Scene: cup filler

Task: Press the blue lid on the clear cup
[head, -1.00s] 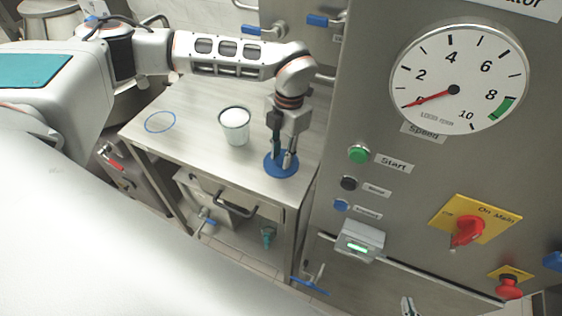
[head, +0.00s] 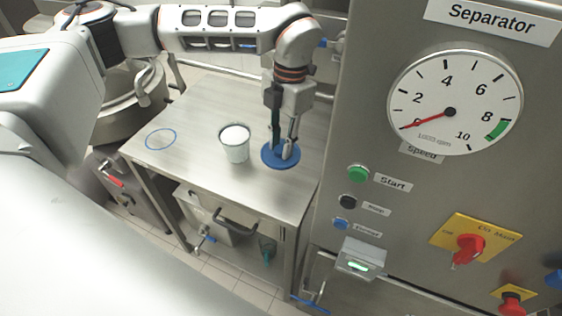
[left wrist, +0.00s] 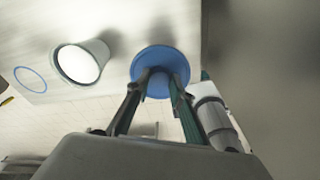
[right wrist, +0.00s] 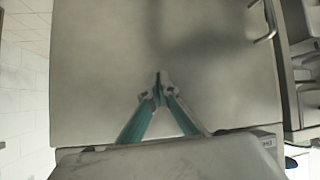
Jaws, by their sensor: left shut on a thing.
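The clear cup (head: 235,149) stands upright on the steel table, filled with something white near its rim. It also shows in the left wrist view (left wrist: 82,62). My left gripper (head: 284,148) is shut on the blue lid (head: 267,155), a round disc to the right of the cup and apart from it. In the left wrist view the fingertips meet the middle of the lid (left wrist: 160,54). I cannot tell how far the lid is above the table. My right gripper (right wrist: 160,88) has its fingertips together, with nothing seen between them, in front of a steel panel.
The steel table (head: 190,120) has a blue ring marking (head: 161,139) left of the cup. The separator cabinet (head: 400,190) with its dial and buttons stands close on the right of the lid.

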